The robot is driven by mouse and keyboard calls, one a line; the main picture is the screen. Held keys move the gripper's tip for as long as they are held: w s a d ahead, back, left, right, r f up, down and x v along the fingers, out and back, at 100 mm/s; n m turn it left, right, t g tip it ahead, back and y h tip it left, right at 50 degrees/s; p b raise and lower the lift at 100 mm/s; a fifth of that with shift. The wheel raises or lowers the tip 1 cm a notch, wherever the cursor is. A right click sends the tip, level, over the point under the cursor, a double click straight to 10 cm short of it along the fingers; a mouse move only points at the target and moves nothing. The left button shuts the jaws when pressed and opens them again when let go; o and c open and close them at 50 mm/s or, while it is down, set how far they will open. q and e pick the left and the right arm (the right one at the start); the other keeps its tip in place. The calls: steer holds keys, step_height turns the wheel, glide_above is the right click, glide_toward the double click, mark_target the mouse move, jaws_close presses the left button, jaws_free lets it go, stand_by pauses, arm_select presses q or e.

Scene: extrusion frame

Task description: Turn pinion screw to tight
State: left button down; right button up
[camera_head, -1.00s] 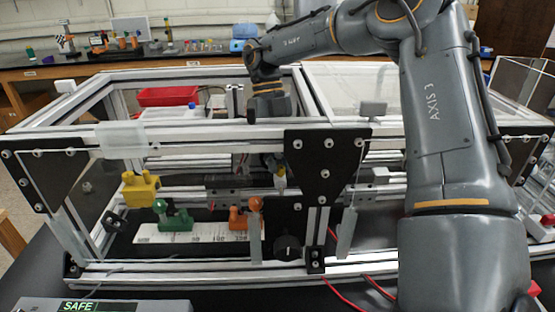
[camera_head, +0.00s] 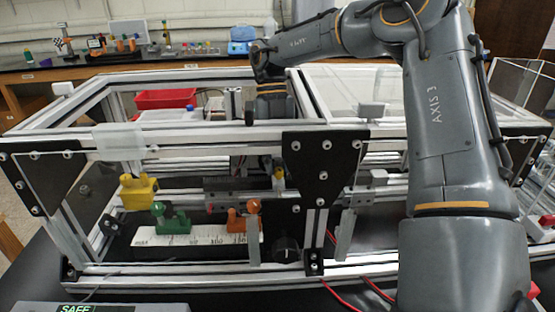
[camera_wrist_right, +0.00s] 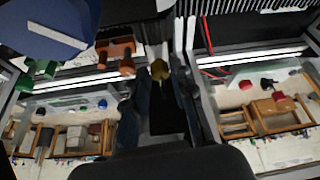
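A small yellow knob (camera_wrist_right: 159,70) shows in the middle of the right wrist view, and I take it for the pinion screw. In the head view it is a small yellow part (camera_head: 279,178) beside the black plate, below the front beam. My right arm reaches down into the frame from above. My right gripper (camera_wrist_right: 163,97) has dark fingers close around or beside the knob. The fingers are dark against a black surface, so I cannot tell whether they touch it or how far they are apart. The beam hides most of this gripper in the head view. My left gripper is not in view.
The aluminium frame (camera_head: 200,139) surrounds the work, with a black plate (camera_head: 323,165) at front. Yellow (camera_head: 138,190), green (camera_head: 171,219) and orange (camera_head: 240,218) carriers stand near a white scale (camera_head: 200,240). A black dial (camera_head: 286,249) and red wires lie low.

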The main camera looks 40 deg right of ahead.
steer(key=shift+o, duration=1)
steer(key=v, duration=0.7)
steer(key=shift+r, duration=0.25)
steer(key=shift+d, duration=0.1)
